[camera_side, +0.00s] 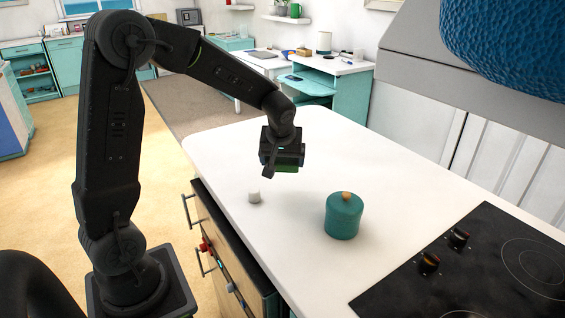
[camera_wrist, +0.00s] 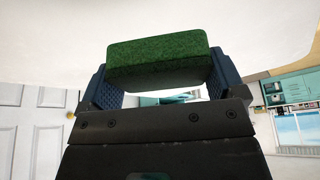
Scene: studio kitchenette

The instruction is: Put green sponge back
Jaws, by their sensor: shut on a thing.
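The green sponge (camera_wrist: 157,57) is a dark green block held between the two blue-grey fingers of my gripper (camera_wrist: 156,82) in the wrist view. In the side view my gripper (camera_side: 283,160) hangs over the far part of the white counter (camera_side: 300,205), and the sponge's green edge (camera_side: 287,169) shows under it. The gap between the sponge and the counter is hard to judge. Most of the sponge is hidden by my gripper in the side view.
A teal lidded pot (camera_side: 344,216) with an orange knob stands on the counter to the right of my gripper. A small white cylinder (camera_side: 254,196) stands near the left edge. A black cooktop (camera_side: 480,270) is at the right front.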

